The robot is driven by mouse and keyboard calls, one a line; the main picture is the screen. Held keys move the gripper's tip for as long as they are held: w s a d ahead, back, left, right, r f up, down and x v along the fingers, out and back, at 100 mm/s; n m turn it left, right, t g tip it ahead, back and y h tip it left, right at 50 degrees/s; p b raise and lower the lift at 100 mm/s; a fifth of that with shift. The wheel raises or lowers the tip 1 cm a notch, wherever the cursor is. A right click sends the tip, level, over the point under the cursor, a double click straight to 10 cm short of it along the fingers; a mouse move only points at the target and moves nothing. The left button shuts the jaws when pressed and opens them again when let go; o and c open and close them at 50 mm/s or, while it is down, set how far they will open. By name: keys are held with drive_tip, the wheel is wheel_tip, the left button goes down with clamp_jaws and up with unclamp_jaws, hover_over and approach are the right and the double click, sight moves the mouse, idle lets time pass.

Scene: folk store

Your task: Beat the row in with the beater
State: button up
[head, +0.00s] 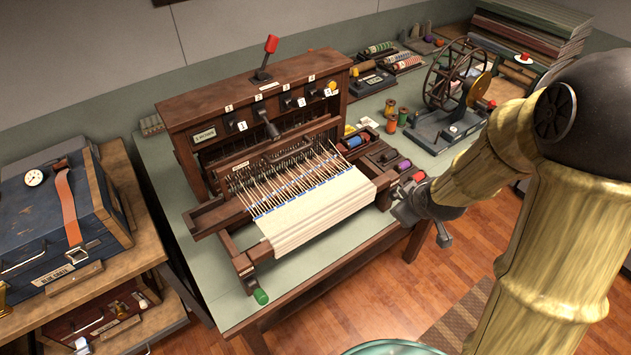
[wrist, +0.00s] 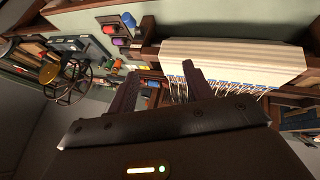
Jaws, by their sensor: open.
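The wooden table loom (head: 245,85) stands on the green-topped table. Cream cloth (head: 318,208) covers its front, with a row of blue marks along the cloth's far edge where the warp threads begin. A labelled wooden crossbar (head: 240,166), which looks like the beater, lies across the warp behind that edge; I cannot make out its label. My gripper (head: 405,208) is at the loom's right front corner, just below a red knob (head: 418,176). In the wrist view my gripper (wrist: 160,85) is open, nothing between its fingers; the cloth (wrist: 232,58) lies beyond the right finger.
A green knob (head: 260,296) sticks out at the loom's front left. A red-tipped lever (head: 271,44) stands on its top. A spoked winding wheel (head: 450,75) and thread spools (head: 391,122) stand to the right. A blue case (head: 50,225) is on the left shelf.

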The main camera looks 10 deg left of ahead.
sight(292, 155)
drive_tip(key=w+a+f+n+t+y, duration=0.1)
drive_tip(key=w+a+n+y, duration=0.1)
drive_tip(key=a+n, duration=0.2)
drive_tip(key=w+a+f+n+t+y, duration=0.1)
drive_tip(key=w+a+f+n+y, duration=0.1)
drive_tip(key=a, duration=0.5)
drive_tip(key=w+a+f+n+t+y+b, duration=0.1)
drive_tip(key=w+a+f+n+y, duration=0.1)
drive_tip(key=a+n, duration=0.4)
drive_tip(key=shift+w+f+y, duration=0.15)
drive_tip(key=shift+w+y, duration=0.45)
drive_tip(key=shift+w, duration=0.2)
drive_tip(key=a+n+t+y, duration=0.1)
drive_tip(key=a+n+y, duration=0.3)
drive_tip(key=a+n, duration=0.1)
drive_tip(key=shift+s+a+t+y+b, duration=0.3)
drive_tip(key=shift+s+a+t, duration=0.1)
drive_tip(key=shift+a, duration=0.4)
drive_tip(key=shift+f, duration=0.1)
drive_tip(key=shift+b+x, duration=0.9)
drive_tip(key=shift+x, duration=4.1)
